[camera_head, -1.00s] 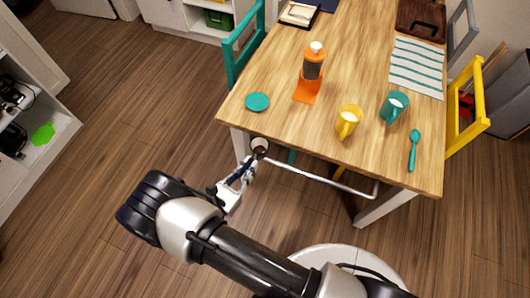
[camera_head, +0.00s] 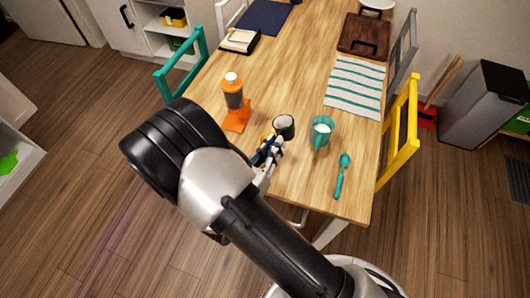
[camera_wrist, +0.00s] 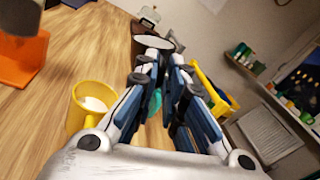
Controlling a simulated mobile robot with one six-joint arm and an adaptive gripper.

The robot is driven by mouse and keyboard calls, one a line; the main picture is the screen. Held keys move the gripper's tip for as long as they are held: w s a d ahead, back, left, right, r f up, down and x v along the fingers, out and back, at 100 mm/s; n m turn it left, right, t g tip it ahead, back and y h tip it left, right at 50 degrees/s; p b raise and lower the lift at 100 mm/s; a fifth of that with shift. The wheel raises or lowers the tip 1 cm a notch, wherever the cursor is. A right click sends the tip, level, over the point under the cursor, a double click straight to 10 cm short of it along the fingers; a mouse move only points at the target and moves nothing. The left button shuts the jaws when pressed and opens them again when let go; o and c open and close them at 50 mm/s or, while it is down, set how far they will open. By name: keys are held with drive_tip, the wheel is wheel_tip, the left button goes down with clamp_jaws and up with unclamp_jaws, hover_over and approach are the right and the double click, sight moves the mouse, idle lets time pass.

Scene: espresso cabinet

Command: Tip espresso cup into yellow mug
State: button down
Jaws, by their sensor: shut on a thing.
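The espresso cup (camera_head: 283,128), white-rimmed with a dark inside, is held at the tip of my gripper (camera_head: 273,147), over the near part of the table. In the wrist view my gripper (camera_wrist: 160,55) is shut on the cup (camera_wrist: 152,43), which shows as a pale oval between the fingertips. Its exact tilt is hard to tell. The yellow mug (camera_wrist: 92,110) stands upright on the table, left of my fingers in the wrist view, with white contents. In the head view only a sliver of the yellow mug (camera_head: 266,137) shows, beside the cup and behind my gripper.
A teal mug (camera_head: 322,130) stands close to the right of the cup, with a teal spoon (camera_head: 343,175) further right. An orange stand with a bottle (camera_head: 235,105) is to the left. A striped cloth (camera_head: 354,86) lies behind. A yellow chair (camera_head: 402,130) borders the right edge.

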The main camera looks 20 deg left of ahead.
wheel_tip(320, 180, down, 4)
drive_tip(key=shift+w+d+r+n+b, duration=0.1)
drive_tip(key=shift+d+n+b, duration=0.05)
drive_tip(key=shift+n+b, duration=0.95)
